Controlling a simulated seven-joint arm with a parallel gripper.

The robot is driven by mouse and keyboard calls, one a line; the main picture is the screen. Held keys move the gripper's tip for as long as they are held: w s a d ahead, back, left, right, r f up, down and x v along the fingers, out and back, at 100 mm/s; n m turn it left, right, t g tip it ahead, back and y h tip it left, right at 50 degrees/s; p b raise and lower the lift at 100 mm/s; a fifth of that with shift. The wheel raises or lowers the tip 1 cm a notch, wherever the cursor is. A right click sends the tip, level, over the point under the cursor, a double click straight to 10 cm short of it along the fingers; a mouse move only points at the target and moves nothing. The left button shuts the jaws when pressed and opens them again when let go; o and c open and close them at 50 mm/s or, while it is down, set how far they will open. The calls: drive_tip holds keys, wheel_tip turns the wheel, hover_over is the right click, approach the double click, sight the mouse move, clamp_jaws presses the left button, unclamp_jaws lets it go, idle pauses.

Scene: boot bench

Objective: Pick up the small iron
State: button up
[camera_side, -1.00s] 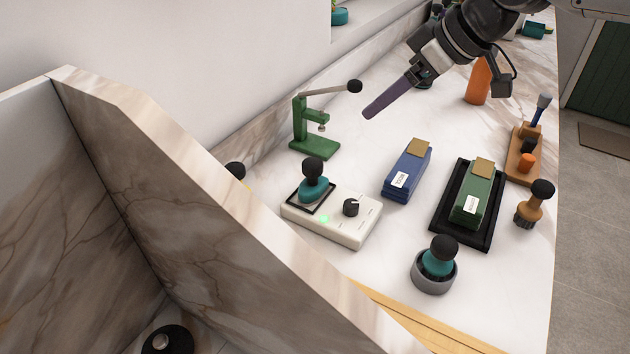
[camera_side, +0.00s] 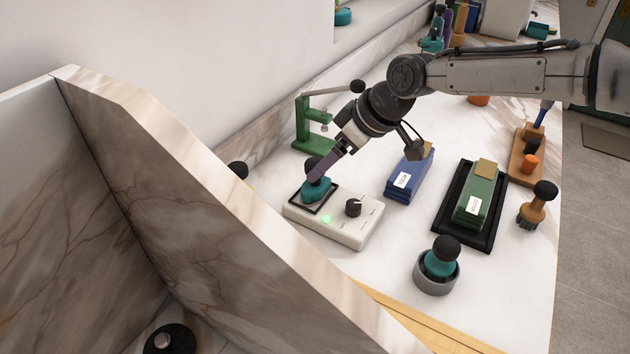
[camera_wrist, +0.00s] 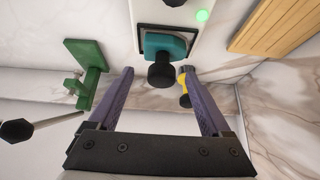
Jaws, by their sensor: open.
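The small iron (camera_side: 316,190), a teal body with a round black knob, sits on the black-framed plate of a white heater box (camera_side: 345,232). A green light glows on the box. In the wrist view the iron's teal body (camera_wrist: 168,45) is ahead, with its black knob (camera_wrist: 163,76) between my two purple fingers. My gripper (camera_side: 317,178) is open and reaches down to the iron in the side view, its fingers partly covering the knob. The fingers stand apart on both sides of the knob in the wrist view (camera_wrist: 157,72); I see no contact there.
A green lever press (camera_side: 312,125) stands just behind the heater. A blue block (camera_side: 408,178) and a green block on a black tray (camera_side: 452,232) lie to the right. Another teal, black-knobbed piece sits in a grey cup (camera_side: 436,278). A marble wall (camera_side: 190,190) borders the left.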

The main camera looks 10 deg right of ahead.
drive_tip(key=x, duration=0.4)
drive_tip(key=shift+w+a, duration=0.1)
drive_tip(key=shift+a, duration=0.25)
clamp_jaws()
drive_tip(key=shift+r, duration=0.1)
